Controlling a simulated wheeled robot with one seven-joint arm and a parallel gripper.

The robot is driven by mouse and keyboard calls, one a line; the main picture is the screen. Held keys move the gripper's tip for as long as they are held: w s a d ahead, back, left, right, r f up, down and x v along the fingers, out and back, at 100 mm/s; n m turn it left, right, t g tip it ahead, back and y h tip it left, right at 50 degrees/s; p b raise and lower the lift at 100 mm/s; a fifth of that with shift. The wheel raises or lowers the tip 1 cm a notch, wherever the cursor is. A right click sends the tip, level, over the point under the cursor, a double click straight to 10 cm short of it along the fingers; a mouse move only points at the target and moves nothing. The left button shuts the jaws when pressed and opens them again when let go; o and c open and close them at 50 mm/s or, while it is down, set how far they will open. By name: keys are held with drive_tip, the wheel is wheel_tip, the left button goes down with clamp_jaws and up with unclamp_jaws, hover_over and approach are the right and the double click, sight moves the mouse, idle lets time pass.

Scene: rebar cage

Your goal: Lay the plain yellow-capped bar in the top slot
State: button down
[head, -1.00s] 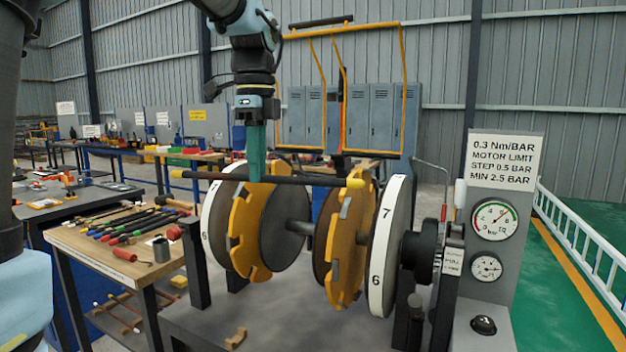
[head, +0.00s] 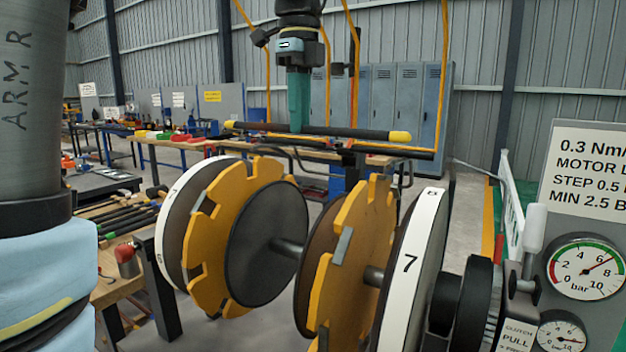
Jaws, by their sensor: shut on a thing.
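My gripper (head: 299,122) has teal fingers pointing down, shut on the middle of a dark bar (head: 350,131) with yellow caps at both ends. The bar is held nearly level, its right end slightly lower in the picture. It appears above the two yellow notched discs, apart from them. The left notched disc (head: 212,235) and the right notched disc (head: 352,262) share a grey axle (head: 287,249). Their rims have open notches, including near the top. How far the bar is in front of or behind the discs is hard to tell.
White numbered rings (head: 408,265) flank the discs. A gauge panel (head: 585,215) stands at the right. A workbench with several dark bars (head: 125,215) is at the left. Lockers (head: 400,100) stand behind. A black horizontal bar (head: 400,150) passes behind the held bar.

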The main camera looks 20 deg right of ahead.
wheel_tip(320, 180, down, 10)
drive_tip(key=p, duration=0.1)
drive_tip(key=shift+w+d, duration=0.2)
idle(0.4)
drive_tip(key=c, duration=0.8)
unclamp_jaws()
drive_tip(key=shift+f, duration=0.1)
wheel_tip(320, 180, up, 12)
drive_tip(key=shift+r+b, duration=0.15)
drive_tip(key=shift+b, duration=0.2)
